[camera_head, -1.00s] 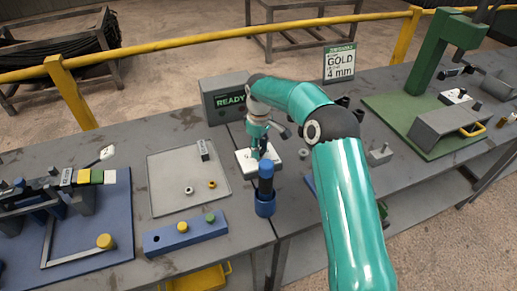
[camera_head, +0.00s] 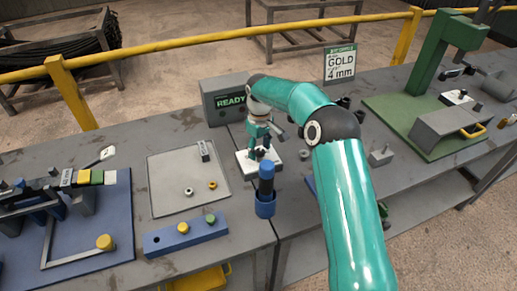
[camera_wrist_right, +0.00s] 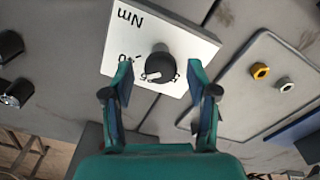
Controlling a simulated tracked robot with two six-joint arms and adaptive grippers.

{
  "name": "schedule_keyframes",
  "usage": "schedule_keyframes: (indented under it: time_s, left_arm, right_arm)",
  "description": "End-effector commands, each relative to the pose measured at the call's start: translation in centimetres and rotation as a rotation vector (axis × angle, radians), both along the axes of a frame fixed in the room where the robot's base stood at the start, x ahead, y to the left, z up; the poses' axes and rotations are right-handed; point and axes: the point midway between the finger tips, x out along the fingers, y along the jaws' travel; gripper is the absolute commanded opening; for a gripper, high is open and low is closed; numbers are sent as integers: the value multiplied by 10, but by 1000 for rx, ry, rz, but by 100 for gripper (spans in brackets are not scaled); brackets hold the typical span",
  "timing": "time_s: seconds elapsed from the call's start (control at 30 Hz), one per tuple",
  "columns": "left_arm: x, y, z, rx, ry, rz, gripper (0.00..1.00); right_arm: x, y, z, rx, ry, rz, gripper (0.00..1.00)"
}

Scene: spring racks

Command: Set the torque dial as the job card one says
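The torque dial is a black knob (camera_wrist_right: 161,68) with a pale pointer mark on a white plate (camera_wrist_right: 185,40) lettered "Nm". In the wrist view the pointer is directed to the lower left; the scale figures near the knob are partly hidden. The plate also shows in the head view (camera_head: 245,163). My right gripper (camera_wrist_right: 160,76) is open, one finger on each side of the knob, with gaps to it. It also shows in the head view (camera_head: 262,143), over the plate. My left gripper is not in view.
A grey box (camera_head: 227,100) showing "READY" stands behind the dial. A blue holder (camera_head: 265,205) with an upright blue-handled tool is close in front. A grey tray (camera_head: 165,190) with nuts and a blue block (camera_head: 160,243) lie left. A green press (camera_head: 430,60) stands right.

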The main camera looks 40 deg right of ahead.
Motion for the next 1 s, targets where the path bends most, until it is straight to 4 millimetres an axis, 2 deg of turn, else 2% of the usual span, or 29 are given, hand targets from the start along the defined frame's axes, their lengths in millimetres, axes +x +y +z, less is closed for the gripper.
schedule_keyframes:
  time_s: [0.27,0.43,0.8,1.0]
  left_arm:
    - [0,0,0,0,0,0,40]
    - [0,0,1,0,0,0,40]
    - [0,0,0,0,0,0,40]
    - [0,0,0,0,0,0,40]
  right_arm:
    - [-1,0,0,0,3,1,60]
    - [0,0,12,0,3,1,60]
    - [1,0,82,-1,-1,1,60]
    - [1,0,109,0,1,1,60]
